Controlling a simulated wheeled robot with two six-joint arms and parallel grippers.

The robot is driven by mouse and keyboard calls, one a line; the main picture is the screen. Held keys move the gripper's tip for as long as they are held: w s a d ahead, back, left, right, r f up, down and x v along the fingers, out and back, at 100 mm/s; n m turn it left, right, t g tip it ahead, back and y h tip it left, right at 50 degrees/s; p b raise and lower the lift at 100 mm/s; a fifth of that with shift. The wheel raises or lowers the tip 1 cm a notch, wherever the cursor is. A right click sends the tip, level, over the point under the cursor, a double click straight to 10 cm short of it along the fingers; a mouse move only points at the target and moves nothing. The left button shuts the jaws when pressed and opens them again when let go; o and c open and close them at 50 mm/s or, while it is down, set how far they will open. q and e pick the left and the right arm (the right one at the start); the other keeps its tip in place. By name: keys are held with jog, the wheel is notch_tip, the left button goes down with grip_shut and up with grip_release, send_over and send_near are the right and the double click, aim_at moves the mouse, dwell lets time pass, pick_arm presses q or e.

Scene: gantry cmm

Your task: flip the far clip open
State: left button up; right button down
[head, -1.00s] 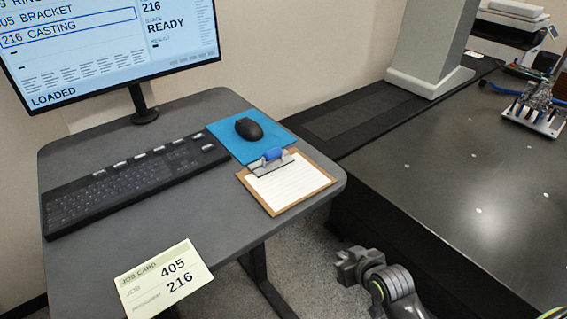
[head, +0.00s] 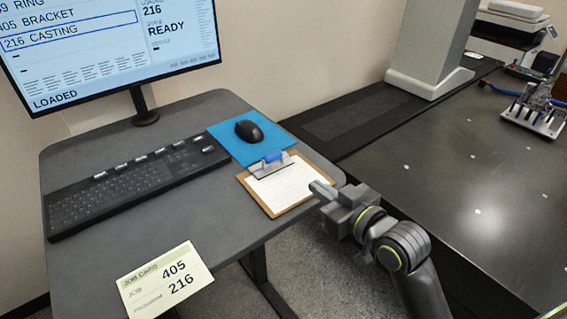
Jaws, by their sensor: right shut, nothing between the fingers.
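A clipboard (head: 310,181) with white paper lies on the right part of the grey desk. A metal clip with a blue grip (head: 273,156) sits at its far edge; its exact state is too small to tell. A metal fixture (head: 535,112) stands on the dark machine table at the far right; any clips on it are too small to make out. My right gripper (head: 322,190) is shut and empty, at the clipboard's right edge in the picture, to the right of and nearer than the blue grip. My left gripper is not in view.
A black mouse (head: 249,131) on a blue mat (head: 228,146) lies just beyond the clipboard. A keyboard (head: 130,185) and a monitor (head: 110,45) are to the left. A job card (head: 165,278) is at the near edge. The dark table (head: 440,180) is mostly clear.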

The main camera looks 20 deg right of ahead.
aim_at(276, 159)
jog(key=p+x, duration=0.3)
jog(key=x, duration=0.9)
jog(key=shift+w+a, duration=0.1)
jog(key=shift+w, duration=0.1)
jog(key=shift+w+a+f+p, duration=0.1)
jog(key=shift+w+p, duration=0.2)
jog(key=shift+p, duration=0.05)
jog(key=shift+w, duration=0.15)
